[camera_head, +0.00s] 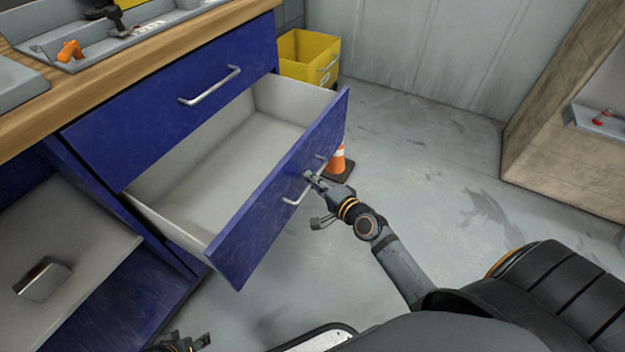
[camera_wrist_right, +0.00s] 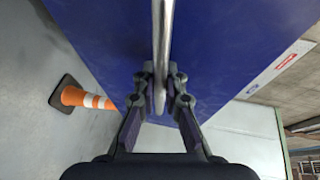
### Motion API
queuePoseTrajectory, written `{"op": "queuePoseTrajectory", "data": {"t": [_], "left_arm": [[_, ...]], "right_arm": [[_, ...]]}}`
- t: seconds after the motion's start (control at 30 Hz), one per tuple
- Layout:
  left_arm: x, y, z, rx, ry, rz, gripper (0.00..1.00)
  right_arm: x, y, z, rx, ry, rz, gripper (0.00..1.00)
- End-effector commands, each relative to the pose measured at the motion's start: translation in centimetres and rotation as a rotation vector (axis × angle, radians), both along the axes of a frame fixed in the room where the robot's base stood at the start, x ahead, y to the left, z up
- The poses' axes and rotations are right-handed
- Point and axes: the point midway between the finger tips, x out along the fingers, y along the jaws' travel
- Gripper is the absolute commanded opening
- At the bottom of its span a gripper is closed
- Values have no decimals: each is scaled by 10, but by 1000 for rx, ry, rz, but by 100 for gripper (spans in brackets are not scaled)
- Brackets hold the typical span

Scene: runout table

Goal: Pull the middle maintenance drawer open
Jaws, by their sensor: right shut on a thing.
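The middle drawer (camera_head: 277,197) is blue-fronted and stands well out of the cabinet, its grey inside empty. Its metal bar handle (camera_head: 293,199) is on the front. My right gripper (camera_head: 312,180) is at the handle, and in the right wrist view the gripper (camera_wrist_right: 160,88) is shut on the handle bar (camera_wrist_right: 161,45), with the blue drawer front (camera_wrist_right: 215,50) behind it. My left gripper (camera_head: 195,343) shows only partly at the bottom edge of the head view; its fingers are too cut off to judge.
Above is a closed blue drawer (camera_head: 150,125) under a wooden worktop (camera_head: 130,75). Lower left, a grey surface (camera_head: 90,240) holds a small metal block (camera_head: 42,279). An orange cone (camera_head: 338,160) stands behind the drawer front, near a yellow bin (camera_head: 308,58). Floor to the right is clear.

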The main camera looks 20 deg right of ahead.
Motion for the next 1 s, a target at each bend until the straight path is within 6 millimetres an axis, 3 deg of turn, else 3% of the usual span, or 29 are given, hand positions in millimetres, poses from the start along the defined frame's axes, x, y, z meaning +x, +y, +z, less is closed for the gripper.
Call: {"op": "queuePoseTrajectory", "data": {"t": [0.13,0.17,0.33,0.67,1.0], "left_arm": [[0,0,0,1,0,-1,40],[0,0,0,1,0,-1,40],[0,0,0,1,0,-1,40],[2,0,1,-1,-5,0,40],[1,0,0,0,-2,0,40]], "right_arm": [[0,0,0,0,1,0,0],[0,0,0,0,1,0,11],[0,0,0,0,1,0,34],[-3,-1,0,-2,0,0,34],[-60,-16,9,-8,3,2,34]]}}
